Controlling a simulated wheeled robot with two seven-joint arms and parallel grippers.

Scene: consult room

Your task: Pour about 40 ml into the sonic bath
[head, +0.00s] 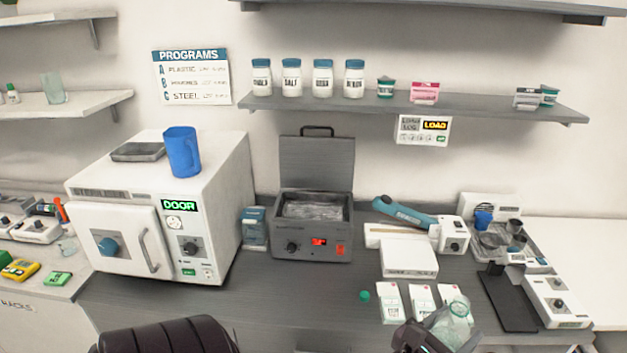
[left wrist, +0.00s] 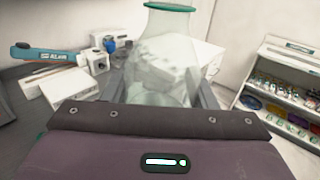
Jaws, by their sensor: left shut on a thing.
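The sonic bath (head: 313,244) is a grey box on the counter with its lid (head: 317,165) raised. A clear glass vessel with a green rim (head: 453,324) stands out at the lower right of the head view. My left gripper (head: 424,341) is shut on it, right of and nearer than the bath. In the left wrist view the vessel (left wrist: 162,60) is between the fingers (left wrist: 160,97) and looks about upright. I cannot tell its liquid level. My right gripper is not in view.
A white steriliser (head: 118,190) with a blue jug (head: 183,152) on top stands left of the bath. A teal-handled tool (head: 404,213), a white box (head: 408,258) and white packets (head: 391,303) lie to the right. A small green ball-like piece (head: 364,295) lies on the counter. Counter before the bath is clear.

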